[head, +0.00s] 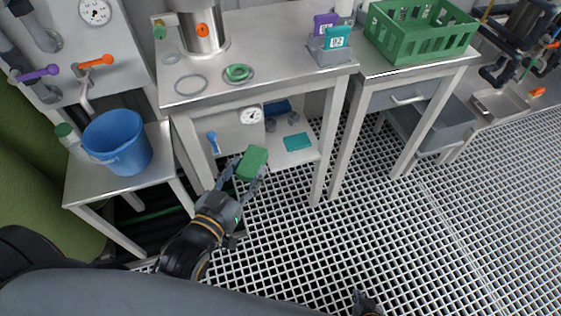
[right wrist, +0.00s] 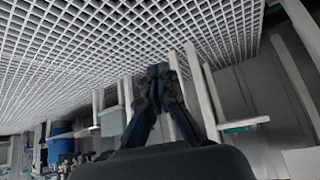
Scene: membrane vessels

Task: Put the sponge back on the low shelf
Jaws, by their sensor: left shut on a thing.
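The green sponge (head: 252,163) is held up in the head view between the fingers of my left gripper (head: 250,172), which is shut on it. The sponge appears in front of the low shelf (head: 288,158) under the middle steel table. The picture does not make clear how far it is from the shelf edge. My right gripper (right wrist: 158,72) shows in the right wrist view with its fingertips together and nothing visible between them. Only a bit of it (head: 367,303) shows at the bottom of the head view.
A teal flat piece (head: 297,142) and small dark items lie on the low shelf, beside a gauge box (head: 237,130). A table leg (head: 325,150) bounds the shelf's right side. A blue bucket (head: 118,142) stands on the left side table. The grated floor (head: 330,240) is clear.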

